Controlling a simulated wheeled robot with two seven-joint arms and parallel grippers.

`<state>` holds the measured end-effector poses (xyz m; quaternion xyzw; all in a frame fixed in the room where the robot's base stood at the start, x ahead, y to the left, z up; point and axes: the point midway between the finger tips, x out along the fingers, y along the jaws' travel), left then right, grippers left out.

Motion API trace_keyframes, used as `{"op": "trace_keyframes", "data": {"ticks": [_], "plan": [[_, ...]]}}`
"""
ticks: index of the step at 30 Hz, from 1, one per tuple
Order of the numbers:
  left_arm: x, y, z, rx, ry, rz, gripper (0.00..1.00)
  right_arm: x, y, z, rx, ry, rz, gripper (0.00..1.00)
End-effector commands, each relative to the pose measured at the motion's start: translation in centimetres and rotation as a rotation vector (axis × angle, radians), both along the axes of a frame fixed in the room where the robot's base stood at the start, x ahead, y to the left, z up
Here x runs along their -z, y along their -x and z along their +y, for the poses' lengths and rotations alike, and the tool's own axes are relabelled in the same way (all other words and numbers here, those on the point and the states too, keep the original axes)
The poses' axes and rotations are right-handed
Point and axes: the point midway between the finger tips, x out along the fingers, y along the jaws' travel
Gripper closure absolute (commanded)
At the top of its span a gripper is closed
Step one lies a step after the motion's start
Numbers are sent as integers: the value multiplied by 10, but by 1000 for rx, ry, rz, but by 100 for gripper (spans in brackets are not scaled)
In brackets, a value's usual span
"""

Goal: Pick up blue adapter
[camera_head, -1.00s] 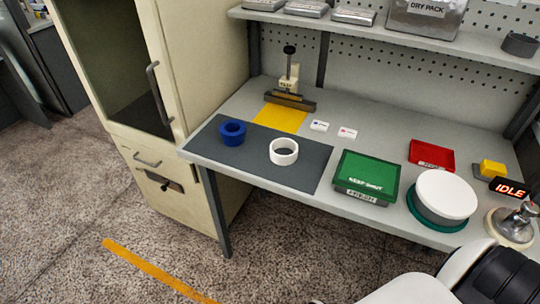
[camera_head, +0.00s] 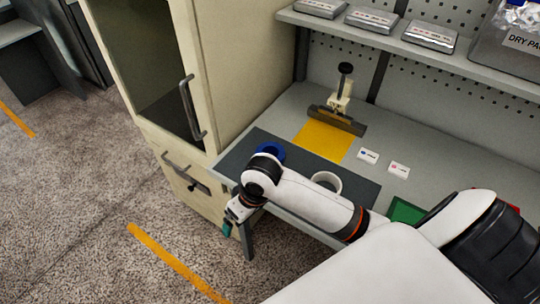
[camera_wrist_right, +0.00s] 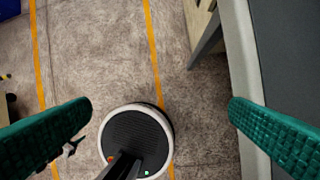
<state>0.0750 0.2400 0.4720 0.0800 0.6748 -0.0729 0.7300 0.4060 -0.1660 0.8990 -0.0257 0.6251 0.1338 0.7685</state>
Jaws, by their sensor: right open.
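The blue adapter (camera_head: 270,149) is a ring on the left part of the dark mat (camera_head: 238,158). My right arm's wrist partly hides its near side in the head view. My right gripper (camera_head: 229,226) hangs past the table's front left edge, nearer to me than the adapter and apart from it. In the right wrist view its two green finger pads are wide apart with nothing between them (camera_wrist_right: 160,115), and the adapter does not show there. My left gripper is in neither view.
A white ring (camera_head: 326,180) stands on the mat beside my forearm. A yellow sheet (camera_head: 322,142) and a small press (camera_head: 340,105) lie behind. Two small labelled cards (camera_head: 368,155) are to the right. A cream cabinet (camera_head: 235,70) borders the table's left side. My arm covers the green box (camera_head: 403,211) partly.

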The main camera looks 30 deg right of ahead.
Motion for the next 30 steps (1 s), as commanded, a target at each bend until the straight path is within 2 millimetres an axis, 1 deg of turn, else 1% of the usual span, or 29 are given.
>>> {"op": "trace_keyframes", "data": {"ticks": [1, 5, 8, 9, 11, 12, 15, 18, 19, 21, 23, 26, 30], "plan": [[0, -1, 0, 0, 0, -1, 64, -6, -10, -6, 6, 14, 8, 0], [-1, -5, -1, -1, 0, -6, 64, -20, -35, -21, 47, 41, 47, 0], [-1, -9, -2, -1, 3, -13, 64, -42, -63, -47, 118, 79, 88, 0], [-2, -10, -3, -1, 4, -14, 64, -53, -73, -59, 159, 94, 108, 0], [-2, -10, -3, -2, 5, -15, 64, -70, -87, -78, 224, 111, 134, 0], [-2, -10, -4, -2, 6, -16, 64, -82, -95, -90, 268, 121, 151, 0], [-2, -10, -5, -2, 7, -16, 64, -112, -111, -120, 382, 131, 185, 0], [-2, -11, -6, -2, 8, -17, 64, -135, -120, -141, 470, 130, 208, 0], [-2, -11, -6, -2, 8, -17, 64, -140, -121, -145, 490, 129, 213, 0], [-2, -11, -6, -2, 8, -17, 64, -146, -123, -151, 518, 126, 224, 0], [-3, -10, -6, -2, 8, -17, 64, -145, -123, -154, 532, 125, 229, 0], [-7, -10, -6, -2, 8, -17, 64, -131, -123, -155, 537, 125, 234, 0], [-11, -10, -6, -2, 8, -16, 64, -106, -123, -155, 534, 125, 232, 0]]}}
